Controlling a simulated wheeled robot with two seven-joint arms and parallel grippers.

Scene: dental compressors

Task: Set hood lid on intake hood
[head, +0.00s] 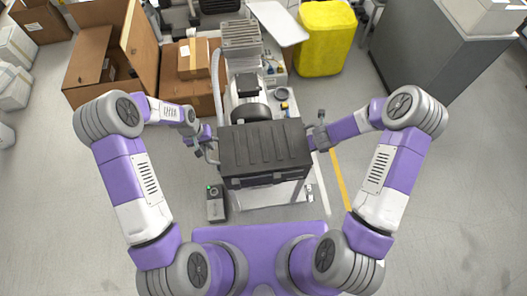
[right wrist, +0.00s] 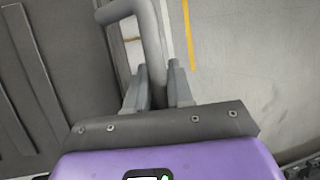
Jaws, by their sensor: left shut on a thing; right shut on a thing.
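The hood lid (head: 265,147) is a dark grey, ribbed, box-like cover held level in front of my body in the head view. My left gripper (head: 207,148) is shut on the handle at its left side. My right gripper (head: 318,132) is shut on the handle at its right side. In the right wrist view the fingers (right wrist: 156,80) close around a bent grey bar (right wrist: 150,40), with the lid's ribbed surface (right wrist: 35,85) to the left. I cannot make out the intake hood separately; the lid hides what is directly beneath it.
A compressor motor (head: 247,100) and finned grey block (head: 240,38) stand behind the lid. A small box with a green light (head: 215,205) is at front left. Cardboard boxes (head: 115,55), a yellow bin (head: 326,38) and a grey cabinet (head: 440,50) stand further back.

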